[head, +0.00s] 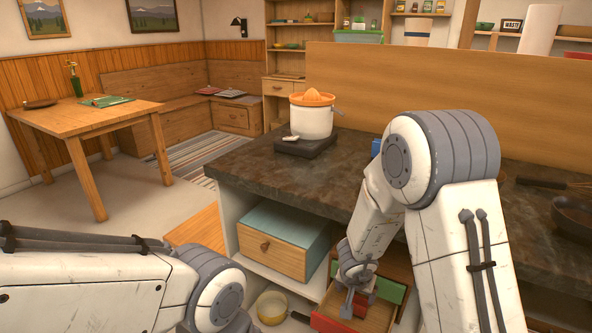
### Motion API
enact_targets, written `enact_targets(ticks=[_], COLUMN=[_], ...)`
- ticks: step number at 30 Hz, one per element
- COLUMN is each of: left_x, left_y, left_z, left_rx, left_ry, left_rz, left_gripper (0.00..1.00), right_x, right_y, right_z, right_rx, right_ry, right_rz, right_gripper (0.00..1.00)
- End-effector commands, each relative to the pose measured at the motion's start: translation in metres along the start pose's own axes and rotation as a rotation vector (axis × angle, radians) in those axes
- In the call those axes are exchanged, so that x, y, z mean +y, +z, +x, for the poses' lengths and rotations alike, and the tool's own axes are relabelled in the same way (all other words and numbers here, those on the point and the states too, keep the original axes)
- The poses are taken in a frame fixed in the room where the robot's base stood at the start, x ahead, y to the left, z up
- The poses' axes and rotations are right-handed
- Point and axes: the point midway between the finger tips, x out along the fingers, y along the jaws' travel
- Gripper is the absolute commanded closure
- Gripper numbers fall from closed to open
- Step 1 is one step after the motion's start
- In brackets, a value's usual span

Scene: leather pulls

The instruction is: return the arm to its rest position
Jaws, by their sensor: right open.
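My right arm reaches down over the dark counter, and its gripper (354,301) is open at the front of the shelf unit. It is low, over or beside an open wooden drawer (332,325). Something red shows right by the fingers, and I cannot tell whether they touch it. A green drawer front or panel (390,289) is just right of the gripper, partly behind my arm. My left arm crosses the bottom left, and its gripper is out of the picture.
The dark countertop (270,172) holds a white pot with an orange juicer top (312,115) and, at the right, a dark pan (575,215). Open floor lies left, before a wooden table (85,116).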

Motion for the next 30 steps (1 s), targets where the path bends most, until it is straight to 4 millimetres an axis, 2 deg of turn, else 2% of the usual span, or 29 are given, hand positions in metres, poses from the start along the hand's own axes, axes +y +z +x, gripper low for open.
enact_targets(ticks=[5, 8, 12, 19, 27, 28, 30], left_x=[0.0, 0.0, 0.0, 0.0, 0.0, 0.0, 0.0], left_y=[0.0, 0.0, 0.0, 0.0, 0.0, 0.0, 0.0], left_z=[0.0, 0.0, 0.0, 0.0, 0.0, 0.0, 0.0], left_rx=[0.0, 0.0, 0.0, 0.0, 0.0, 0.0, 0.0], left_ry=[0.0, 0.0, 0.0, 0.0, 0.0, 0.0, 0.0], left_rz=[0.0, 0.0, 0.0, 0.0, 0.0, 0.0, 0.0], left_gripper=[0.5, 0.5, 0.5, 0.5, 0.5, 0.5, 0.5], right_x=[-0.015, -0.017, -0.006, 0.025, 0.066, 0.065, 0.051], right_y=[-0.004, 0.005, 0.025, 0.051, 0.067, 0.07, 0.082], right_z=[-0.037, -0.061, -0.09, -0.115, -0.132, -0.135, -0.145], right_rx=[0.012, -0.011, -0.064, -0.132, -0.173, -0.178, -0.193], right_ry=[-0.151, -0.225, -0.269, -0.238, -0.148, -0.145, -0.168], right_rz=[-0.101, -0.184, -0.301, -0.432, -0.535, -0.552, -0.607], right_gripper=[0.13, 0.13, 0.13, 0.13, 0.13, 0.13, 0.13])
